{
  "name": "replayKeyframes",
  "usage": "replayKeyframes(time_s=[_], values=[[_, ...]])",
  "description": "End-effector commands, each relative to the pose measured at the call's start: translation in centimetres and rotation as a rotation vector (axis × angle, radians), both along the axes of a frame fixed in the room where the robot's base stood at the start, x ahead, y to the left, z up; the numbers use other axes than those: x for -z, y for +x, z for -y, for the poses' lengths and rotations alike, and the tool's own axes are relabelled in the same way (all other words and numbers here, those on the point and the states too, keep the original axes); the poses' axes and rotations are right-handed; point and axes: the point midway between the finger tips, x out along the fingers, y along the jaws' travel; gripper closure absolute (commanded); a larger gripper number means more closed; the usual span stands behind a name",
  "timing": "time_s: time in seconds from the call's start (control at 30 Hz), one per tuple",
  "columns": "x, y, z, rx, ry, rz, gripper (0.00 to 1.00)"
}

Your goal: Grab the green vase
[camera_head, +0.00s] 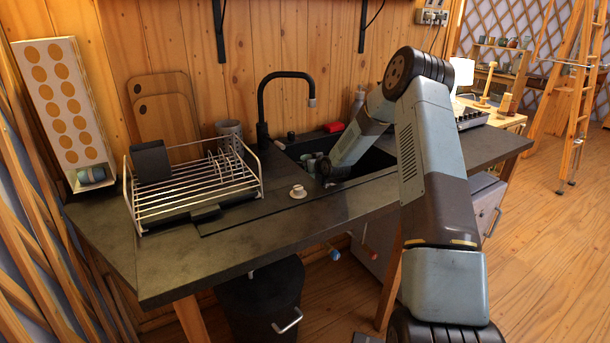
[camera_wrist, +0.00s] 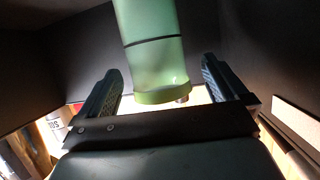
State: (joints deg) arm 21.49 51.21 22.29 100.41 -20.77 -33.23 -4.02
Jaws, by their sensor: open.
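The green vase (camera_wrist: 152,55) shows in the wrist view as a pale green cylinder with a dark line around it and a rounded rim-like end. My gripper (camera_wrist: 161,68) is open, with one finger on each side of the vase. Gaps show between the vase and both fingers, so neither appears to touch it. How deep the vase lies between the fingers is hard to tell. In the head view my arm reaches down into the black sink (camera_head: 372,164), and my gripper (camera_head: 324,170) is dark and small there. I cannot clearly pick out the vase in that view.
Dark sink walls surround the gripper. A black faucet (camera_head: 262,105) stands behind the sink's left side, and a red item (camera_head: 333,127) lies on the back edge. A wire dish rack (camera_head: 190,190) and a small white cup (camera_head: 298,191) stand on the counter to the left.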

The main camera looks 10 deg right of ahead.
Motion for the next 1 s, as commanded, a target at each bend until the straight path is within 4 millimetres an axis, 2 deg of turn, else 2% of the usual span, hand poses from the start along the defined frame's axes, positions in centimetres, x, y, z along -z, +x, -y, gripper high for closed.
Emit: replayKeyframes(time_s=[0.2, 0.47, 1.0], values=[[0.7, 1.8, -0.5, -0.001, 0.001, 0.001, 0.01], [0.7, 1.9, -0.5, 0.000, 0.000, 0.000, 0.01], [0.7, 1.9, -0.5, 0.000, 0.000, 0.001, 0.53]])
